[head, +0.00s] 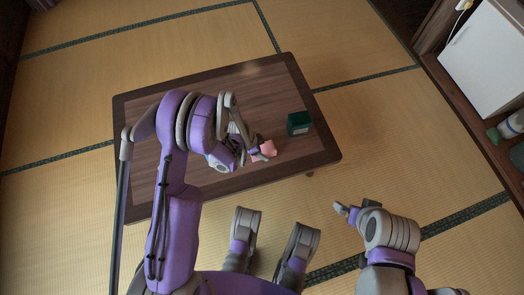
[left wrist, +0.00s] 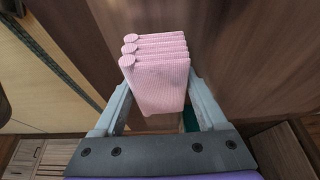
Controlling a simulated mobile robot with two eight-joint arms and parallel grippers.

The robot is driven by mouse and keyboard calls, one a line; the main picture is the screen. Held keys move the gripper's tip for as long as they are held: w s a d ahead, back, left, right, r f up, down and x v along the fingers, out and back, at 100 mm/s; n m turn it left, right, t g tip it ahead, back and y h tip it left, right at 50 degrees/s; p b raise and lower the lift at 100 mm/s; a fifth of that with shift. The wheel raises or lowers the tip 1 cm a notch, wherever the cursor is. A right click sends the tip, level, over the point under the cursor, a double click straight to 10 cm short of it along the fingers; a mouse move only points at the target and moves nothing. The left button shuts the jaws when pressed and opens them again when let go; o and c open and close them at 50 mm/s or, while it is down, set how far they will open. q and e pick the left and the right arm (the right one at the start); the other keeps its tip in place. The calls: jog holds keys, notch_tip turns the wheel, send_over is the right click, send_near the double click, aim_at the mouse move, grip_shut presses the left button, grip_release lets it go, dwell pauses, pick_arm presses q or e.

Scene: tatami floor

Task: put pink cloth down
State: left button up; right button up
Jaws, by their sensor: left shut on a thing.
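The pink cloth (head: 265,148) is at my left gripper (head: 248,150), over the right part of the low wooden table (head: 268,79). In the left wrist view the folded pink cloth (left wrist: 158,82) sits between the two grey fingers of my left gripper (left wrist: 160,100), which is shut on it. The brown tabletop (left wrist: 235,55) lies beyond the cloth. I cannot tell whether the cloth touches the table. My right gripper (head: 343,209) is beyond the table's near right edge, above the tatami, and looks empty; its finger gap is too small to tell.
A dark green box (head: 299,123) stands on the table, right of the cloth. The tabletop's far side is bare. Tatami floor (head: 400,130) surrounds the table. A wooden shelf with a white cabinet (head: 485,60) stands at the right.

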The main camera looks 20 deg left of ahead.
pick_arm(q)
jog(key=shift+f, duration=0.55)
jog(key=shift+f, duration=0.35)
jog(key=o, duration=1.1)
jog(key=shift+s+f, duration=0.1)
jog(key=shift+r, duration=0.4)
jog(key=p+v, duration=0.3)
jog(key=v, duration=0.8)
jog(key=shift+r, duration=0.45)
jog(key=s+r+n+y, duration=0.2)
jog(key=s+r+n, duration=0.35)
jog(key=r, duration=0.75)
jog(key=s+r+n, duration=0.2)
jog(key=s, duration=0.2)
jog(key=s+r+n+t+y, duration=0.1)
jog(key=s+r, duration=0.1)
jog(key=s, duration=0.2)
jog(key=s+a+r+n, duration=0.1)
jog(key=s+r+n, duration=0.1)
jog(key=s, duration=0.3)
jog(key=shift+s+r+n+t+y, duration=0.15)
jog(key=shift+r+n+t+y, duration=0.25)
jog(key=shift+r, duration=0.15)
